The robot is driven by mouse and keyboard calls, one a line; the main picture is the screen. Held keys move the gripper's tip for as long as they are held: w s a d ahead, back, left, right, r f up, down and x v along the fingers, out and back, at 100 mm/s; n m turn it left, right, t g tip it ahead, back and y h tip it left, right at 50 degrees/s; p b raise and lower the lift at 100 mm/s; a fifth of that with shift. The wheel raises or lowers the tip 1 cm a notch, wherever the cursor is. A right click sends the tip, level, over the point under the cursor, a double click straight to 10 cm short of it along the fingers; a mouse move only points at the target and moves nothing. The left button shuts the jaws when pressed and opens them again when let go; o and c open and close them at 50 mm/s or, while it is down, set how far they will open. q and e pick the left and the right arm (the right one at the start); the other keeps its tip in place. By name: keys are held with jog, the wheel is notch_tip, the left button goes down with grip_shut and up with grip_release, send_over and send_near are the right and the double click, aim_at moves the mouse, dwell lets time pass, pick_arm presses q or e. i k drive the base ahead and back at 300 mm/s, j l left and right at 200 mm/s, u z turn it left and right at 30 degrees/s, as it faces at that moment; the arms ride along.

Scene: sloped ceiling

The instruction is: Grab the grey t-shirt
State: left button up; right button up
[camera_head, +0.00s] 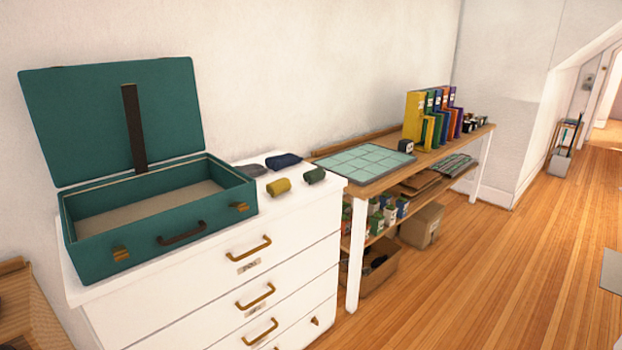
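Several small folded or rolled cloth items lie on the white dresser top, right of the open suitcase. A grey one (249,170), which looks like the grey t-shirt, lies flat at the back left of the group, close to the suitcase's side. A dark navy item (283,161) is behind and right of it. A mustard yellow roll (278,187) and a dark green roll (314,176) lie in front. Neither of my grippers shows in the head view.
The open teal suitcase (185,234) looks empty, its lid raised against the wall. The white dresser (290,232) has brass-handled drawers. Right of it, a wooden table (440,152) carries a gridded mat (364,160) and upright binders (413,115). The wooden floor (500,262) in front is clear.

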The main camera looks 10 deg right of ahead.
aim_at(254, 170)
jog(key=i+l+u, duration=0.1)
jog(key=u, duration=0.25)
jog(key=l+u, duration=0.2)
jog(key=u, duration=0.15)
jog(key=i+l+u, duration=0.1)
jog(key=u, duration=0.25)
jog(key=l+u, duration=0.35)
jog(key=l, duration=0.7)
jog(key=i, duration=0.05)
